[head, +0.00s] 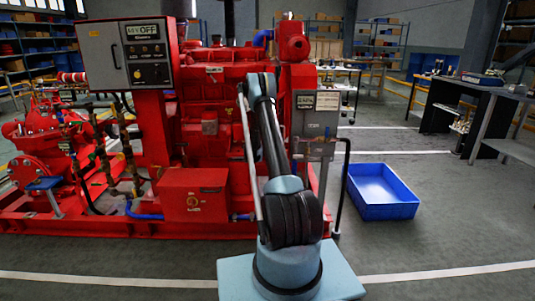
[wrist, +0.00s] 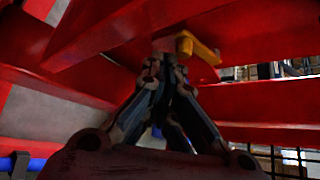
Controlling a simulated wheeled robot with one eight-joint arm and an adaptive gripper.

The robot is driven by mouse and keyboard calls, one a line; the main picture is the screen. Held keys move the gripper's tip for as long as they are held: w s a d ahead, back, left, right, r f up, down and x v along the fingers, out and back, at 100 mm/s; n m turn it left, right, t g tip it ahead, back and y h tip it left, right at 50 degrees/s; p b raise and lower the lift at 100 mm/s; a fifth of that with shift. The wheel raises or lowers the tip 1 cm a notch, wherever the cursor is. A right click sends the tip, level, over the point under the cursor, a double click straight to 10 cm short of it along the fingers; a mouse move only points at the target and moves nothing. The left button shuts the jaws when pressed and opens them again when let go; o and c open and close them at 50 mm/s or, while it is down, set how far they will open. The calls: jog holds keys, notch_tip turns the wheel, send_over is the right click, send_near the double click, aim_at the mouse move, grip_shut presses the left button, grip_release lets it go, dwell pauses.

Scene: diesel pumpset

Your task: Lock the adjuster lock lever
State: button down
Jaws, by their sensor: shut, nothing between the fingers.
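In the wrist view my gripper (wrist: 165,68) points up and away among red parts of the pumpset, its two dark fingers drawn together with nothing held. Just beyond the fingertips is a small yellow lever-like part (wrist: 198,47), joined to a grey block (wrist: 165,44) under a red beam. It looks like the adjuster lock lever, but I cannot be sure. The fingertips are close below it; I cannot tell if they touch. In the head view the red diesel pumpset (head: 215,110) stands ahead. My arm rises in front of it, and the gripper and lever cannot be made out there.
Red beams (wrist: 110,35) crowd the gripper above and at both sides. In the head view a control panel (head: 128,55) is at the left, a grey box (head: 315,115) right of my arm, and a blue tray (head: 382,205) on the floor.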

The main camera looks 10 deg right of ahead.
jog(key=shift+a, duration=0.15)
jog(key=shift+w+a+f, duration=0.15)
jog(key=shift+a+f, duration=0.1)
jog(key=shift+a, duration=0.35)
